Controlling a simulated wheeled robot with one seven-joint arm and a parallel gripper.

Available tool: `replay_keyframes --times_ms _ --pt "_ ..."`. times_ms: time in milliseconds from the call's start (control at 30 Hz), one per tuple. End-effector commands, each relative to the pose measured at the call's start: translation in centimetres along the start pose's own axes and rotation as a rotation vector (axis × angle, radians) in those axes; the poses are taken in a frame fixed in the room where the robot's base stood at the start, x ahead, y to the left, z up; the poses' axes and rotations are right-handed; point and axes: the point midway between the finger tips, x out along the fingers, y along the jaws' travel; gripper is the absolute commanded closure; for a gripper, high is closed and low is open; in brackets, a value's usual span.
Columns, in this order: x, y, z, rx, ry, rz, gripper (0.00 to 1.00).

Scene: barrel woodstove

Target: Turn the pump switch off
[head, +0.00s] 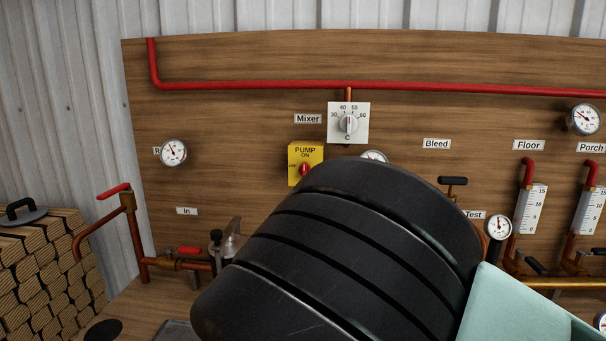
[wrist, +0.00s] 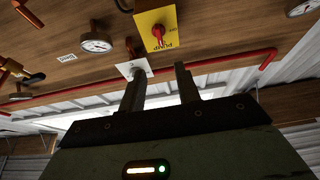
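The pump switch is a yellow plate (head: 313,178) marked PUMP, with ON above the knob and a small label at its left. Its red knob (head: 304,169) looks upright, towards ON. In the wrist view, which is turned over, the yellow plate (wrist: 168,43) and red knob (wrist: 157,31) show near the top centre. My gripper (wrist: 160,69) is open and empty, its two fingers apart, below the plate in that picture and not touching the knob. In the head view my dark arm covers the area below and right of the switch, and the gripper cannot be made out clearly.
The white mixer dial (head: 361,134) sits up and right of the switch, under a red pipe (head: 250,86). A gauge (head: 173,153) is at the left. Red-handled valve pipes (head: 132,228) stick out at lower left. Bare board lies left of the switch.

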Motion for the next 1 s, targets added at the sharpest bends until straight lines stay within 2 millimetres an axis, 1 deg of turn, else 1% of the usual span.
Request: replay_keyframes --times_ms 167,500,700,833,1000 --pt "3.1 0.1 -0.2 -0.001 -0.001 0.0 0.67" --pt "10.3 0.1 -0.1 0.0 -0.003 0.0 0.67" --pt "13.9 0.1 -0.1 -0.001 -0.003 -0.002 0.67" --pt "15.5 0.0 0.0 0.001 -0.004 -0.001 0.67" --pt "16.5 0.0 0.1 0.0 -0.005 -0.002 0.67"
